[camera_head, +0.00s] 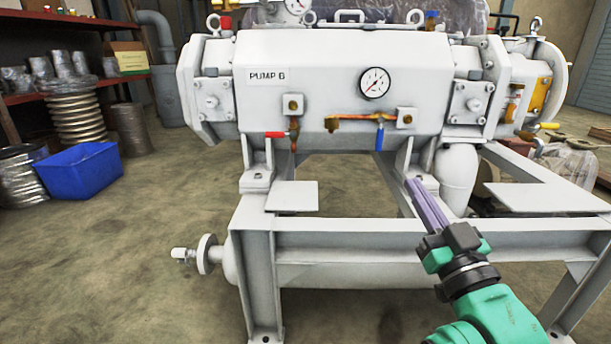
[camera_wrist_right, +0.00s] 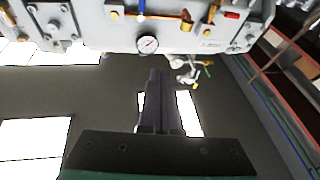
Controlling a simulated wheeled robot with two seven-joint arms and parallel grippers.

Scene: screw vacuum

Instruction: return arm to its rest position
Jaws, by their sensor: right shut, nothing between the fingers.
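My right arm comes in from the lower right of the head view. Its gripper (camera_head: 414,186) has long purple-grey fingers that lie together, shut and empty, in front of the pump's frame. The white vacuum pump (camera_head: 330,105), labelled PUMP 6, stands behind the gripper. It has a round gauge (camera_head: 375,82), a red-handled valve (camera_head: 276,134) and a blue-handled valve (camera_head: 379,137). My left gripper is not in view.
The pump's grey steel frame (camera_head: 340,228) runs close below and behind the right gripper. A blue bin (camera_head: 83,170) and coiled hoses (camera_head: 75,110) stand at the left by red shelves (camera_head: 60,25). The floor (camera_head: 130,260) at the lower left is clear.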

